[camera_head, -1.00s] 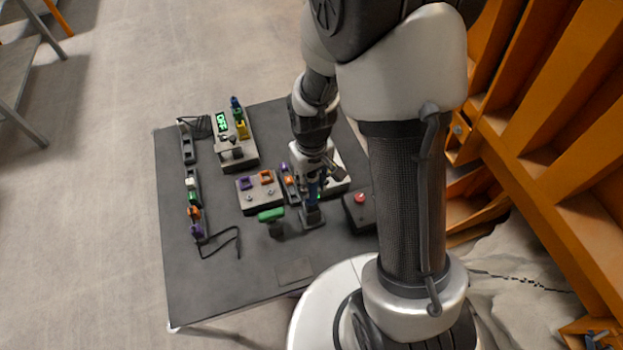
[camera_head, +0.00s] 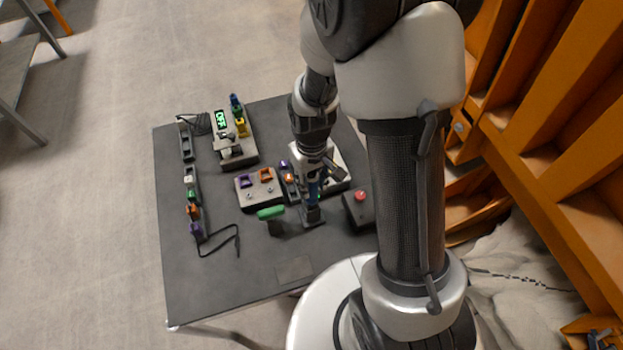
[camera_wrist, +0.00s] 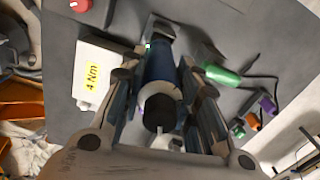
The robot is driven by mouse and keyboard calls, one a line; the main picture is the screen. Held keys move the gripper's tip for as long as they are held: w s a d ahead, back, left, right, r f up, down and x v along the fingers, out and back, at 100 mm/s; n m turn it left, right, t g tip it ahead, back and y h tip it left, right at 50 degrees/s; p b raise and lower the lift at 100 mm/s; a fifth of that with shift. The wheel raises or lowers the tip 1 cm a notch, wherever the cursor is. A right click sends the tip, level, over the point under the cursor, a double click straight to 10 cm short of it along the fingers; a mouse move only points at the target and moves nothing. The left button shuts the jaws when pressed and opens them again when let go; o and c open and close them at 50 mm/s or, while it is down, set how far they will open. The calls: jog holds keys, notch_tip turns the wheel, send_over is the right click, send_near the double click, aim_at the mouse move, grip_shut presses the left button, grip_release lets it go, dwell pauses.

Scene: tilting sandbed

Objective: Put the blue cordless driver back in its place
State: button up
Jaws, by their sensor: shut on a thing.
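The blue cordless driver (camera_head: 313,191) is upright between the fingers of my gripper (camera_head: 314,178). In the wrist view its blue body (camera_wrist: 160,62) and black round end (camera_wrist: 160,112) lie between the two fingers, which are shut on it. Its lower end is at a small dark stand (camera_head: 312,217) on the table. I cannot tell whether the driver is fully seated there or just above it.
A green-handled tool (camera_head: 270,213) stands left of the stand, and a red-button box (camera_head: 360,206) is to the right. A white box labelled 4 Nm (camera_wrist: 93,78) is close behind. A grey block (camera_head: 260,193) is at left. The table's front is mostly clear.

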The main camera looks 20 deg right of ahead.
jog(key=shift+f+b, duration=0.85)
jog(key=shift+f, duration=0.25)
jog(key=o, duration=1.2)
jog(key=shift+o, duration=0.2)
jog(key=o, duration=0.4)
jog(key=shift+o, duration=0.2)
jog(key=shift+r, duration=0.1)
jog(key=shift+r+p, duration=3.25)
jog(key=shift+r, duration=0.7)
